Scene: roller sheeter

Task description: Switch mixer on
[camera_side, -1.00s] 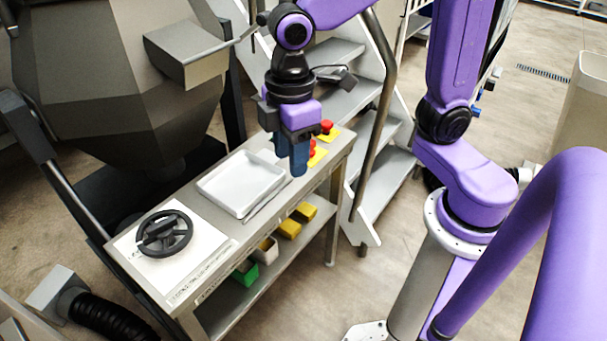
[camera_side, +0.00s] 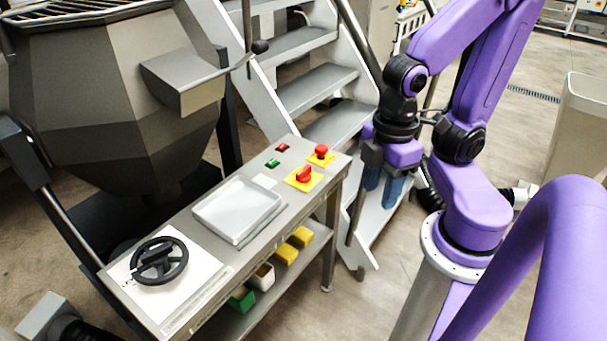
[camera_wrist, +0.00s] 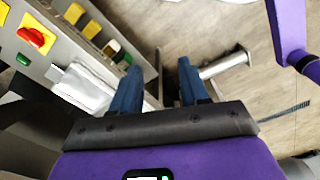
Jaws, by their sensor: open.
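The control table (camera_side: 215,262) carries the mixer's controls at its far right end. There a red rotary switch (camera_side: 304,174) sits on a yellow plate, and a red mushroom button (camera_side: 321,151) sits on another yellow plate. A green button (camera_side: 272,163) and a small red button (camera_side: 283,147) lie to their left. The wrist view shows the red switch (camera_wrist: 31,37) and the green button (camera_wrist: 22,59) at upper left. My gripper (camera_side: 384,189) is open and empty, with blue fingers pointing down, right of the table and clear of the controls. Its fingers also show in the wrist view (camera_wrist: 158,84).
A white tray (camera_side: 229,237) and a black handwheel (camera_side: 159,261) on a white panel are on the table. Yellow, white and green blocks stand on the lower shelf (camera_side: 262,296). The large grey hopper (camera_side: 105,85) is at left. Metal stairs (camera_side: 318,88) rise behind the table.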

